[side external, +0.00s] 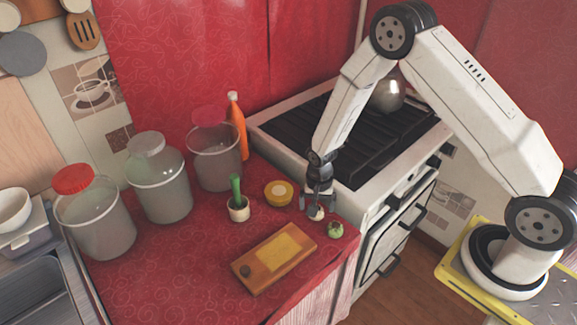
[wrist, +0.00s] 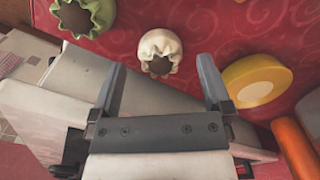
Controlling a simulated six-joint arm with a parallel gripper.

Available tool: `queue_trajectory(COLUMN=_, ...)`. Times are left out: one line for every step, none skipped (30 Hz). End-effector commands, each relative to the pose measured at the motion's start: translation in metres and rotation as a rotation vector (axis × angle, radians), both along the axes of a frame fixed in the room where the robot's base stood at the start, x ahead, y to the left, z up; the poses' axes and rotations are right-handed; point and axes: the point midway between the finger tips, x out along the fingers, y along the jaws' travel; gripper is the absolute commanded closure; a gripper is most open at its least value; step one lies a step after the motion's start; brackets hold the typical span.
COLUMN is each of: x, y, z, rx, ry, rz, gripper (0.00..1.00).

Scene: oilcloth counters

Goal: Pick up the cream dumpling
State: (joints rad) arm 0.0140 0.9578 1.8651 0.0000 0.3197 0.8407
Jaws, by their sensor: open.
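The cream dumpling (wrist: 161,47) is a small pleated piece with a dark top, on the red patterned counter. In the side external view the cream dumpling (side external: 316,213) shows just below my gripper (side external: 317,199), partly covered by the fingers. In the wrist view my gripper (wrist: 162,85) is open, and the dumpling lies ahead of the gap between its two fingertips, roughly centred. Nothing is held. I cannot tell the exact height of the fingertips above the counter.
A green dumpling (side external: 336,230) sits close by, also in the wrist view (wrist: 84,14). A yellow round tub (side external: 278,193), a potted cactus (side external: 238,200) and a wooden board (side external: 272,262) stand left. An orange bottle (side external: 237,125) is behind. The stove (side external: 350,165) borders the counter.

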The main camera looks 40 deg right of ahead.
Motion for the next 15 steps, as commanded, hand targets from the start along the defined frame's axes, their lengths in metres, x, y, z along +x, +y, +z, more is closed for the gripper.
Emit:
queue_trajectory(x=0.000, y=0.000, z=-0.006, rx=0.000, ry=0.000, rz=0.000, gripper=0.00)
queue_trajectory(x=0.000, y=0.000, z=-0.009, rx=0.000, ry=0.000, rz=0.000, gripper=0.00)
queue_trajectory(x=0.000, y=0.000, z=-0.012, rx=0.000, ry=0.000, rz=0.000, gripper=0.00)
queue_trajectory(x=0.000, y=0.000, z=-0.014, rx=0.000, ry=0.000, rz=0.000, gripper=0.00)
queue_trajectory(x=0.000, y=0.000, z=-0.016, rx=0.001, ry=0.001, rz=0.000, gripper=0.00)
queue_trajectory(x=0.000, y=0.000, z=-0.018, rx=0.001, ry=0.001, rz=0.000, gripper=0.00)
queue_trajectory(x=0.000, y=0.000, z=-0.019, rx=0.001, ry=0.001, rz=0.000, gripper=0.00)
queue_trajectory(x=0.000, y=0.000, z=-0.020, rx=0.001, ry=-0.001, rz=0.000, gripper=0.00)
queue_trajectory(x=0.000, y=0.000, z=-0.021, rx=0.001, ry=-0.001, rz=0.000, gripper=0.00)
queue_trajectory(x=0.000, y=0.000, z=-0.021, rx=0.001, ry=-0.001, rz=0.000, gripper=0.00)
queue_trajectory(x=0.000, y=0.000, z=-0.021, rx=0.000, ry=-0.001, rz=0.000, gripper=0.00)
queue_trajectory(x=0.000, y=0.000, z=-0.021, rx=0.001, ry=-0.002, rz=0.000, gripper=0.00)
queue_trajectory(x=0.000, y=0.000, z=-0.021, rx=0.001, ry=-0.002, rz=0.000, gripper=0.00)
queue_trajectory(x=0.000, y=0.000, z=-0.021, rx=0.001, ry=-0.002, rz=0.000, gripper=0.00)
queue_trajectory(x=0.000, y=0.000, z=-0.021, rx=0.001, ry=-0.002, rz=0.000, gripper=0.00)
